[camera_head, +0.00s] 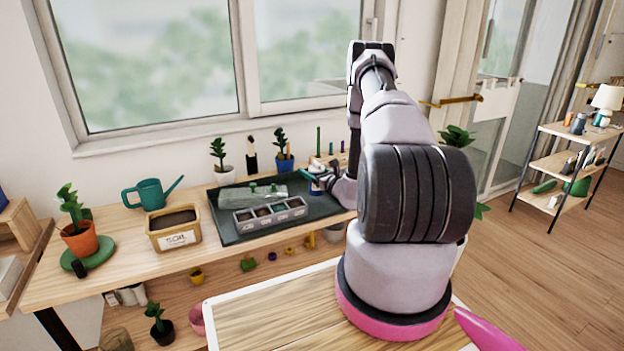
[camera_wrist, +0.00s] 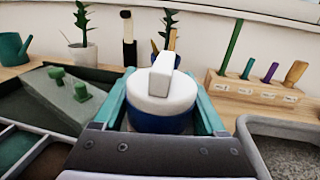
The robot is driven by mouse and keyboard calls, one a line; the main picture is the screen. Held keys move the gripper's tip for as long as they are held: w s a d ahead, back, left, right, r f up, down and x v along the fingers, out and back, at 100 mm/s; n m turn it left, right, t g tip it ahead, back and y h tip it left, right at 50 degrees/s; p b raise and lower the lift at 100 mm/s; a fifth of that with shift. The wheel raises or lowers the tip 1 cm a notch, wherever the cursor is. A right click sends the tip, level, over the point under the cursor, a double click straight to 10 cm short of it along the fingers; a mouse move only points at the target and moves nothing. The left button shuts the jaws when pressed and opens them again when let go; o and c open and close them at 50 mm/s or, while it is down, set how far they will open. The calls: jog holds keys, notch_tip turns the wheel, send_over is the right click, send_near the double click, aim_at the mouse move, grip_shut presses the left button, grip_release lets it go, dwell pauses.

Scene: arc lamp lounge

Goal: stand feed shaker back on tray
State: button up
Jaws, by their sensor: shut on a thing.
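The feed shaker (camera_wrist: 160,108) has a white top with a raised white block and a blue body. In the wrist view it sits between the two teal fingers of my gripper (camera_wrist: 165,98), which is shut on it. In the head view my gripper (camera_head: 322,180) is over the right part of the dark tray (camera_head: 228,226), and the shaker is small and partly hidden by the arm. The tray also shows in the wrist view (camera_wrist: 92,78). The shaker looks roughly upright. Its base is hidden, so I cannot tell whether it touches the tray.
The tray holds a grey compartment box (camera_head: 270,216) and a grey-green block with green knobs (camera_head: 253,195). A wooden tool holder (camera_wrist: 258,90) stands behind right. Potted plants (camera_head: 222,173) line the back. A soil box (camera_head: 174,229) and teal watering can (camera_head: 149,194) stand left.

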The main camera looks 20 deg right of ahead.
jog(key=shift+f, duration=1.45)
jog(key=shift+f, duration=0.1)
jog(key=o, duration=1.6)
jog(key=shift+f, duration=0.1)
jog(key=shift+c, duration=0.2)
